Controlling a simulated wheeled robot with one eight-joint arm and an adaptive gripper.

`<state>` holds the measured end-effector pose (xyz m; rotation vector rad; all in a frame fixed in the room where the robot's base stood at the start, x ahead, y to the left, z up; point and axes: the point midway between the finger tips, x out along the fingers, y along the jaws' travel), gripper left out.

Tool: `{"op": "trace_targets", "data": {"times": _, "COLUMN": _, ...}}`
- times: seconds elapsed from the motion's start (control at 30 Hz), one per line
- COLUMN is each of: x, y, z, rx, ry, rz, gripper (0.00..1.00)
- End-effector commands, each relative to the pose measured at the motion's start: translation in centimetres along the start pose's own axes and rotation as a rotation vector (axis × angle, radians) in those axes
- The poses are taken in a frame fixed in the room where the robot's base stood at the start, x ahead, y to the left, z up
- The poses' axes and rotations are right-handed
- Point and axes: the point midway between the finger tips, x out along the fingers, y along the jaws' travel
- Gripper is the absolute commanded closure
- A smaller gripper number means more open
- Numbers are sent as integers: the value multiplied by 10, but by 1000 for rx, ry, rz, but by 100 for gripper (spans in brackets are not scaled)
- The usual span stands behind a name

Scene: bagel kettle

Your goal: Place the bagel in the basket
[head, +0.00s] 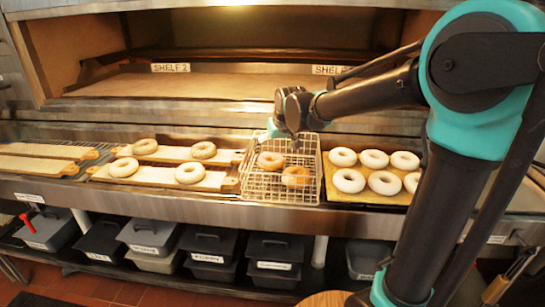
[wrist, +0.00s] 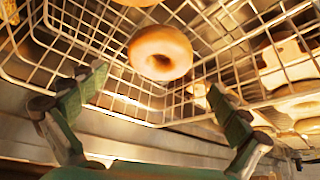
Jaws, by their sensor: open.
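The wire basket (head: 253,188) stands on the counter in the middle of the head view. Two golden-brown bagels lie in it, one farther back (head: 270,160) and one nearer front right (head: 295,176). In the wrist view one bagel (wrist: 160,52) shows whole inside the basket wires (wrist: 120,95), and another (wrist: 138,2) is cut off by the top edge. My gripper (wrist: 157,82) is open, its fingers apart and nothing between them. In the head view my gripper (head: 273,130) is above the back of the basket, partly hidden by its own wrist.
Boards with several bagels (head: 190,173) lie left of the basket. A tray (head: 372,197) of several pale dough rings (head: 348,181) stands close on its right. An oven shelf (head: 240,86) is behind. Lidded bins (head: 155,237) stand below the counter.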

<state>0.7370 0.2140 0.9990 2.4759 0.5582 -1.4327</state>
Motion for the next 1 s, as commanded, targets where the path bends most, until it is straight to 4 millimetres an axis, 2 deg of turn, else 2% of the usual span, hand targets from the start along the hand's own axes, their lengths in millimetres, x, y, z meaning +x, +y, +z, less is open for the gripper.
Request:
{"op": "trace_targets", "data": {"times": 0.03, "x": -11, "y": 0, "z": 1, "rx": 0, "ry": 0, "rz": 0, "gripper": 0}}
{"op": "trace_targets", "data": {"times": 0.2, "x": -38, "y": 0, "z": 1, "rx": 0, "ry": 0, "rz": 0, "gripper": 0}}
{"op": "trace_targets", "data": {"times": 0.4, "x": -54, "y": 0, "z": 0, "rx": 0, "ry": 0, "rz": 0, "gripper": 0}}
{"op": "trace_targets", "data": {"times": 1.0, "x": -56, "y": 0, "z": 0, "rx": 0, "ry": 0, "rz": 0, "gripper": 0}}
